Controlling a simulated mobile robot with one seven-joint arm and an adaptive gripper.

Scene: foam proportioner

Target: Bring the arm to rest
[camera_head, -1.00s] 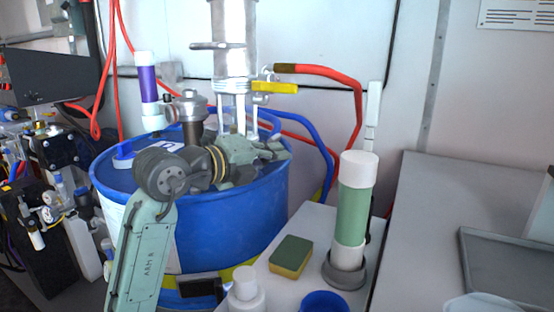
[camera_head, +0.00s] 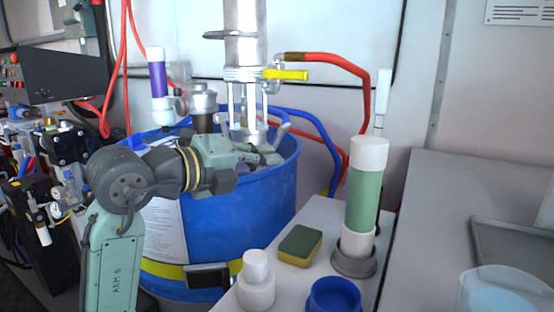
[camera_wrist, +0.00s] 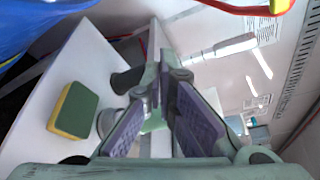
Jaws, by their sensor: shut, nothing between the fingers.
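My gripper shows in the wrist view (camera_wrist: 165,108), its two purple-padded fingers closed together toward the tips with nothing between them. In the head view, my arm reaches over the blue drum (camera_head: 240,225), and my gripper (camera_head: 278,158) is near the drum's top right edge, partly hidden by my wrist. In the wrist view, the fingers cover part of the green and white cylinder, which stands upright in a grey ring holder; the cylinder (camera_head: 362,190) is clear of my gripper in the head view.
A green and yellow sponge (camera_head: 300,245), a white bottle (camera_head: 256,282) and a blue cup (camera_head: 335,296) are on the white bench (camera_head: 318,218). A clear column (camera_head: 243,60), a yellow-handled valve (camera_head: 285,75) and red and blue hoses rise around the drum. A grey tray (camera_head: 515,250) lies at right.

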